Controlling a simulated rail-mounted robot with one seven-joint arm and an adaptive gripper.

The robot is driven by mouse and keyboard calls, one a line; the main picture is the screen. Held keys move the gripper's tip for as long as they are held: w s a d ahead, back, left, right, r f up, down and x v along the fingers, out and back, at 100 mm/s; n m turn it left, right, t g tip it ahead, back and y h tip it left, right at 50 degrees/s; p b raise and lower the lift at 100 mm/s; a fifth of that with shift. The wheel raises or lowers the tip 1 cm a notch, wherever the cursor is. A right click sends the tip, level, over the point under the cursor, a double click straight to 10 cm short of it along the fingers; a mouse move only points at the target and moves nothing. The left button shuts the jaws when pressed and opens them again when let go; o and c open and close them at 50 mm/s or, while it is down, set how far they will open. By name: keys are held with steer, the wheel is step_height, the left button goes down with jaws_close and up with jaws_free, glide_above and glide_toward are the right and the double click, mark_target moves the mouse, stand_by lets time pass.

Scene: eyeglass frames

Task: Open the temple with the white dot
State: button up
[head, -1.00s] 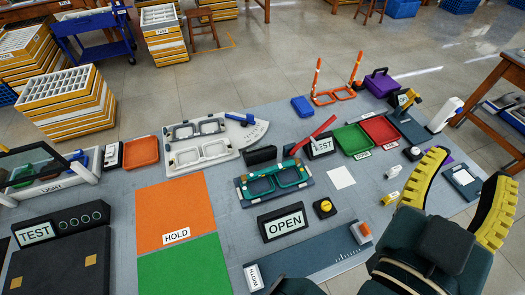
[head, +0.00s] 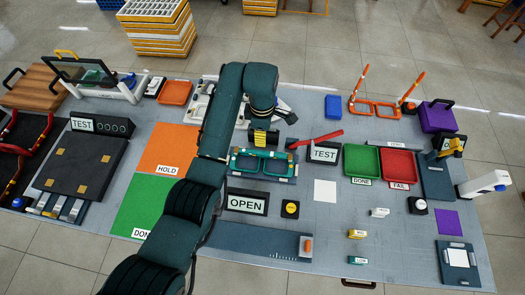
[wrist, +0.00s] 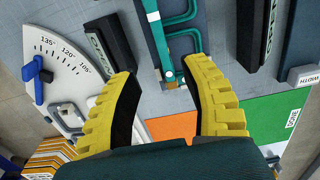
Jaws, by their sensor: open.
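A teal eyeglass frame (head: 262,163) sits in a dark holder in the middle of the table, its two lens rims side by side. It also shows at the top of the wrist view (wrist: 181,42). There a teal temple strip (wrist: 158,40) runs along one side of the frame, with a small white dot (wrist: 170,74) near its end. My gripper (head: 262,139) is over the far side of the frame. In the wrist view my gripper (wrist: 160,74) is open and empty, with the dotted end between its yellow fingertips, seemingly apart from them. In the head view, the dot cannot be made out.
A red bar (head: 318,138) lies close to the holder's right, by a TEST sign (head: 324,154). An OPEN sign (head: 245,204) and a yellow button (head: 290,209) stand in front. The angle-marked plate (wrist: 62,70) is left in the wrist view. Green and red trays stand right.

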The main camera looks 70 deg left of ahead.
mark_target(263, 153)
step_height(263, 153, down, 12)
steer(key=b, duration=0.2)
steer(key=shift+w+f+b, duration=0.1)
steer(key=shift+f+b, duration=0.1)
steer(key=shift+b, duration=0.15)
steer(key=shift+c, duration=0.4)
steer(key=shift+d, duration=0.1)
jaws_close()
